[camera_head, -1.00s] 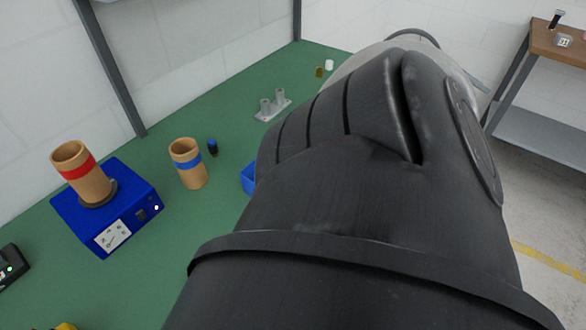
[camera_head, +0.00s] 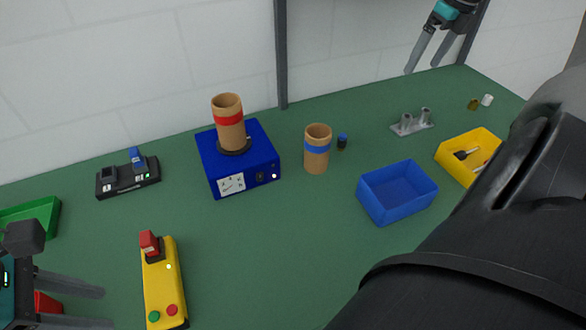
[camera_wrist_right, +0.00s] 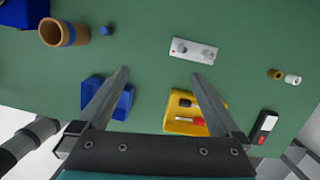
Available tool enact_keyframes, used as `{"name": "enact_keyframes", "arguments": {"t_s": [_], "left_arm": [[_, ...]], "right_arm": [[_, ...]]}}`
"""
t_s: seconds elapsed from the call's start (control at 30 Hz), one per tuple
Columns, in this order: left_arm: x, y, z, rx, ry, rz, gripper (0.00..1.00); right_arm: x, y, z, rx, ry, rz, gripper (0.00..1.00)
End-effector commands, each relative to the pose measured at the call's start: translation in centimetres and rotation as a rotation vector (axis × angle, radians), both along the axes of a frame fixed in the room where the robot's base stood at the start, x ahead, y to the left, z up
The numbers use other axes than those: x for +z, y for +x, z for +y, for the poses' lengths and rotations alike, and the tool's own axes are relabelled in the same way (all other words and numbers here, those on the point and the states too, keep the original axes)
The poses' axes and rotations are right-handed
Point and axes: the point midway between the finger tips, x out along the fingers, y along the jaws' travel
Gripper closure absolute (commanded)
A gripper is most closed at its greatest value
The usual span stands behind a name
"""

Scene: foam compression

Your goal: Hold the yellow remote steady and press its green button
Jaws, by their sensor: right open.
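The yellow remote (camera_head: 160,285) lies on the green table at the lower left of the head view. Its green button (camera_head: 153,316) and a red button (camera_head: 172,310) are at the near end, and a red part stands at the far end. My left gripper (camera_head: 108,309) is at the lower left, open and empty, its fingers pointing toward the remote and apart from it. My right gripper (camera_head: 424,60) is at the upper right, far from the remote, with open, empty fingers; they also show in the wrist view (camera_wrist_right: 160,73). The remote is not in the wrist view.
A blue box device (camera_head: 265,150) carries a red-banded cylinder. A blue-banded cylinder (camera_head: 317,150), blue bin (camera_head: 420,205), yellow bin (camera_head: 447,160) and grey holder (camera_head: 411,125) stand right. A black charger (camera_head: 120,182) and green tray (camera_head: 45,215) are left. Table right of the remote is clear.

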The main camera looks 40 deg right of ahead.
Motion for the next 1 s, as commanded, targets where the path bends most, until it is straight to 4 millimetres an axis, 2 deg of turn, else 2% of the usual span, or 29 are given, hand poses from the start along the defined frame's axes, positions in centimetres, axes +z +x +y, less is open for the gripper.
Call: {"name": "enact_keyframes", "arguments": {"t_s": [0.03,0.1,0.17,0.3,0.5,0.7,1.0], "left_arm": [[0.0,0.0,0.0,0.0,0.0,0.0,0.5],[0.0,0.0,0.0,0.0,0.0,0.0,0.5],[0.0,0.0,0.0,0.0,0.0,0.0,0.5],[0.0,0.0,0.0,0.0,0.0,0.0,0.5],[0.0,0.0,0.0,0.0,0.0,0.0,0.5],[0.0,0.0,0.0,0.0,0.0,0.0,0.5],[0.0,0.0,0.0,0.0,0.0,0.0,0.5]], "right_arm": [[2.2,2.0,1.6,0.054,0.022,-0.083,0.0],[4.9,4.2,3.9,0.13,0.051,-0.187,0.0],[7.5,5.8,5.8,0.193,0.071,-0.274,0.0],[13.9,8.3,10.5,0.343,0.105,-0.475,0.0],[23.6,9.9,17.4,0.551,0.1,-0.773,0.0],[33.4,10.9,23.4,0.68,-0.005,-1.122,0.0],[43.8,11.4,27.5,0.644,-0.186,-1.546,0.0]]}}
